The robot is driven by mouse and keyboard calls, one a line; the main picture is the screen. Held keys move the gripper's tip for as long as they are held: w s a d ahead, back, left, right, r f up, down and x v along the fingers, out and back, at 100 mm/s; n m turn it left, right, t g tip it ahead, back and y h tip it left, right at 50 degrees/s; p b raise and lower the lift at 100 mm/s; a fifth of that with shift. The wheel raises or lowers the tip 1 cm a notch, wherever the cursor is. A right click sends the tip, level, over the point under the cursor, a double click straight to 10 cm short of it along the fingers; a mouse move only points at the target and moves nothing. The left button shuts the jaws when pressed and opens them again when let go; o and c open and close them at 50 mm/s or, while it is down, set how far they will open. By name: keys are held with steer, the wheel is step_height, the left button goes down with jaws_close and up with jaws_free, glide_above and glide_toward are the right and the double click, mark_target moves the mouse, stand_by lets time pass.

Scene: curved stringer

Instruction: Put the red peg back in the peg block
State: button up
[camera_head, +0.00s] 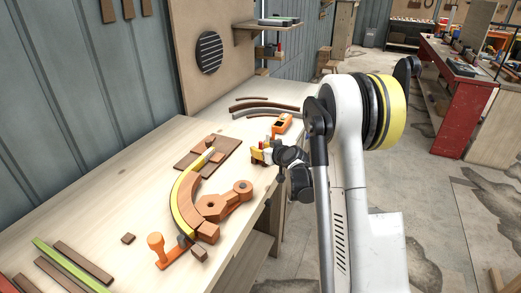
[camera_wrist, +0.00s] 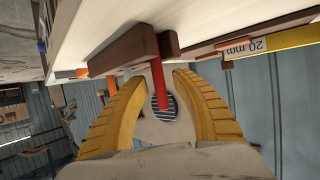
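In the wrist view the red peg (camera_wrist: 161,90) stands between the two yellow fingers of my gripper (camera_wrist: 158,82). Its far end meets a dark brown block (camera_wrist: 128,48), which appears to be the peg block, at the bench edge. I cannot tell whether the peg is seated in a hole or only beside the block. The fingers are apart, with a visible gap on each side of the peg. In the head view my gripper (camera_head: 262,154) is low over the bench's right edge, and the peg is mostly hidden there.
An orange device (camera_head: 283,123) sits just behind my gripper. Curved strips (camera_head: 265,103) lie farther back. The front left has straight strips (camera_head: 70,265).

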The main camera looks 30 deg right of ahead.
steer(key=p+v, duration=0.3)
steer(key=v, duration=0.9)
steer(key=s+a+r+g+y, duration=0.1)
steer(key=s+a+r, duration=0.2)
steer(key=a, duration=0.2)
steer(key=s+a+r+g, duration=0.2)
steer(key=s+a+r, duration=0.15)
steer(key=a, duration=0.25)
steer(key=s+a+r+g+y, duration=0.1)
steer(key=s+a+r, duration=0.1)
steer(key=s+a, duration=0.25)
steer(key=s+a+g+h, duration=0.1)
steer(key=s+a, duration=0.2)
steer(key=s, duration=0.5)
steer(key=s+a+g+h, duration=0.1)
steer(key=s+a, duration=0.2)
steer(key=s, duration=0.6)
steer(key=shift+g, duration=0.3)
steer(key=shift+w, duration=0.1)
